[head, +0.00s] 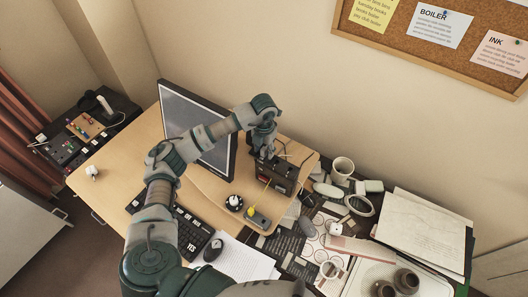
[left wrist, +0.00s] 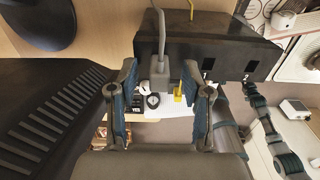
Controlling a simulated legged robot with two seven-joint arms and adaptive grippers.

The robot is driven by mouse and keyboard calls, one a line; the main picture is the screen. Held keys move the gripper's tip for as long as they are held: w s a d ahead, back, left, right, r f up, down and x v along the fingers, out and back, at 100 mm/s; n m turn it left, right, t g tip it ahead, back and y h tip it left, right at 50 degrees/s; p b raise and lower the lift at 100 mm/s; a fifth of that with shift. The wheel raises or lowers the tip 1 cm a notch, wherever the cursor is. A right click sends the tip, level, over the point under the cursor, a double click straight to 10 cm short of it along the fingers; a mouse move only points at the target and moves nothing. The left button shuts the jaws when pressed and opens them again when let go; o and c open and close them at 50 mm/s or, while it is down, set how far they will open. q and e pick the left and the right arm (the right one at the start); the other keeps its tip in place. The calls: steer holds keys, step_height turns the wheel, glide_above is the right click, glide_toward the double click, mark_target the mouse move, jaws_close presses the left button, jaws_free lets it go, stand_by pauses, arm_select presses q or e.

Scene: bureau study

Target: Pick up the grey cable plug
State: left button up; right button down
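The grey cable plug (left wrist: 160,67) shows in the left wrist view with its grey cable running up from it. It appears against the front of a black box (left wrist: 220,45) with dark sockets. My left gripper (left wrist: 160,78) is open, with one finger on each side of the plug and a visible gap at both sides. In the head view my left gripper (head: 264,146) points down over the same black box (head: 277,175), and I cannot make out the grey plug there.
A monitor (head: 196,125) stands close left of the gripper. A yellow plug (head: 250,210) and a grey strip (head: 259,220) lie in front of the box. A keyboard (head: 190,231) lies below the monitor.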

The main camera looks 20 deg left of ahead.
arm_select(q)
steer(key=c, duration=0.9)
steer(key=shift+o, duration=0.2)
